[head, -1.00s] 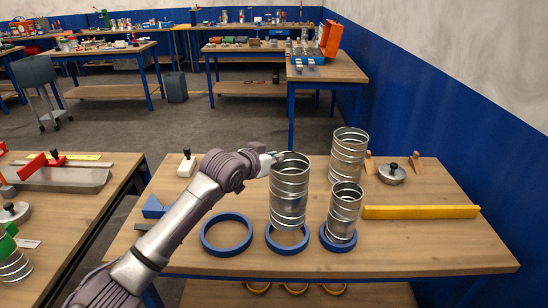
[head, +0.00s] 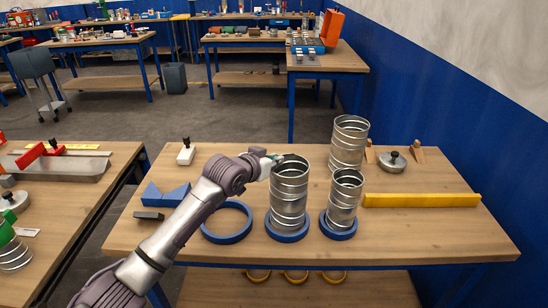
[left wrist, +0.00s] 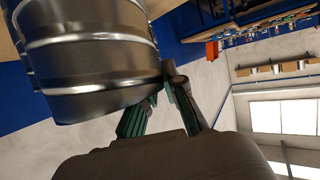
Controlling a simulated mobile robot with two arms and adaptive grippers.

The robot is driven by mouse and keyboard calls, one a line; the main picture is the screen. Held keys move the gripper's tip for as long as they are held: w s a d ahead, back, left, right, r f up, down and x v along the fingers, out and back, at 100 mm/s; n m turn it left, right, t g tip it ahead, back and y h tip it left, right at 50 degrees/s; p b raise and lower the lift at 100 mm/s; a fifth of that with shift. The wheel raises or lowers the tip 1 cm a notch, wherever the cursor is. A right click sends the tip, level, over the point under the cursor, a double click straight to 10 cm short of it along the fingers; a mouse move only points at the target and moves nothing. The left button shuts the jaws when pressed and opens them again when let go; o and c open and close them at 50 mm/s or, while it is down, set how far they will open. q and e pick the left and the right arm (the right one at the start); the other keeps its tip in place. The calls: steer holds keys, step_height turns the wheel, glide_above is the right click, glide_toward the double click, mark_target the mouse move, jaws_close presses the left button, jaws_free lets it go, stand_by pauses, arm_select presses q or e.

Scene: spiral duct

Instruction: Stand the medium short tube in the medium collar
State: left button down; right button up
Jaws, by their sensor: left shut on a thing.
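The medium short tube (head: 289,190) is a ribbed metal cylinder, upright in the head view. Its lower end is at the blue medium collar (head: 287,234), inside the ring as far as I can see. My left gripper (head: 274,160) is shut on the tube's upper rim at its left side. In the left wrist view the tube (left wrist: 95,60) fills the upper left, with the green-padded fingers (left wrist: 158,103) at its rim. The tube hides most of the collar's inside. My right gripper is not in view.
An empty, wider blue collar (head: 228,222) lies to the left. A narrower tube (head: 343,200) stands in a blue collar (head: 338,232) to the right. Another tube (head: 348,142) stands behind. A yellow bar (head: 422,200) and a lidded weight (head: 392,163) lie at the right.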

arm_select(q)
steer(key=shift+f+b, duration=0.55)
steer(key=shift+f, duration=1)
steer(key=c, duration=1.2)
jaws_free()
steer(key=shift+f, duration=0.1)
steer(key=shift+s+f, duration=0.1)
glide_toward(274, 170)
steer(key=v, duration=0.2)
steer(key=shift+s, duration=0.3)
